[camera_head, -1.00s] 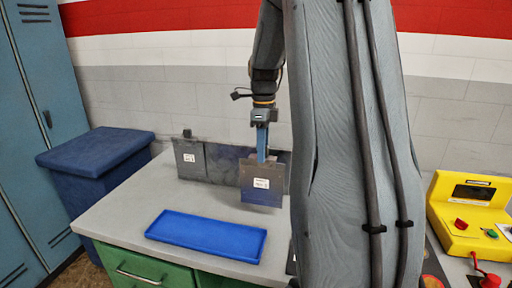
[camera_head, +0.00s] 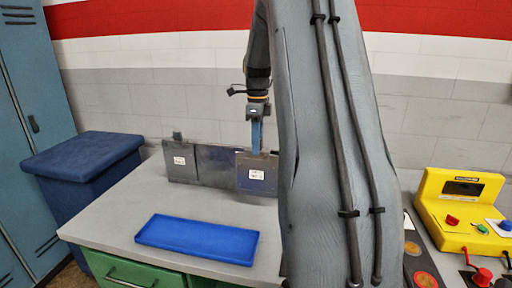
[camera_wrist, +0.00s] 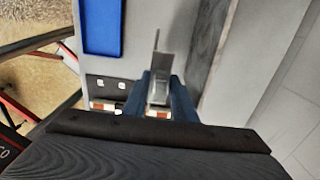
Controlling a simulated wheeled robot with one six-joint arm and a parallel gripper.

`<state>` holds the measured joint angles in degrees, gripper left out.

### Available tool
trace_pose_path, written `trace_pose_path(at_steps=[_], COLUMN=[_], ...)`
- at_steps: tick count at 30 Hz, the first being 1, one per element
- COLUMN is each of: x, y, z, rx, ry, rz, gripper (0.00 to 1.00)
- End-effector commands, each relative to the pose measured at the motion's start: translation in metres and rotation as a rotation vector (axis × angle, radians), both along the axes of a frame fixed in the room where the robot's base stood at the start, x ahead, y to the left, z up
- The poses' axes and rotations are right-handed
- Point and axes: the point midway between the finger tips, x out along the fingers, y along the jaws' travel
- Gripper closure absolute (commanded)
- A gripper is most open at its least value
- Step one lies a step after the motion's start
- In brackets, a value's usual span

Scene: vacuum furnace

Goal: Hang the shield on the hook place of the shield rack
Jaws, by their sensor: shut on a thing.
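The shield (camera_head: 257,177) is a flat grey plate with a white label, upright in the head view. My gripper (camera_head: 256,138), with blue fingers, points down and is shut on its top edge. In the wrist view the shield (camera_wrist: 159,82) shows nearly edge-on between the fingers (camera_wrist: 160,100). The shield rack (camera_head: 218,164) looks like the long dark grey panel standing along the back of the bench. The held shield overlaps its right part in the head view; I cannot tell whether they touch. The hook place cannot be made out. My arm hides the rack's right end.
A similar labelled plate (camera_head: 180,163) stands at the rack's left. A blue tray (camera_head: 198,240) lies on the grey bench (camera_head: 120,216) in front. A blue bin (camera_head: 85,168) stands left, and a yellow control box (camera_head: 462,210) is at right. Bare bench lies between tray and rack.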

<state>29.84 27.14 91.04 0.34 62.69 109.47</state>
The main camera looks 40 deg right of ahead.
Motion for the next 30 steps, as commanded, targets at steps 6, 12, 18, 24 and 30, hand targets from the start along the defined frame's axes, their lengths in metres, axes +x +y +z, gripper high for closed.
trace_pose_path(at_steps=[6, 12, 18, 24, 30], x=[0.010, 0.019, 0.029, 0.038, 0.047], y=[-0.013, -0.023, -0.034, -0.045, -0.055], z=[0.000, 0.000, 0.000, 0.000, 0.000], rx=[-0.001, -0.001, -0.002, -0.001, -0.001], ry=[-0.001, -0.001, -0.001, -0.002, -0.001], rz=[-0.001, -0.002, -0.002, -0.001, -0.001], gripper=[1.00, 1.00, 1.00, 1.00, 1.00])
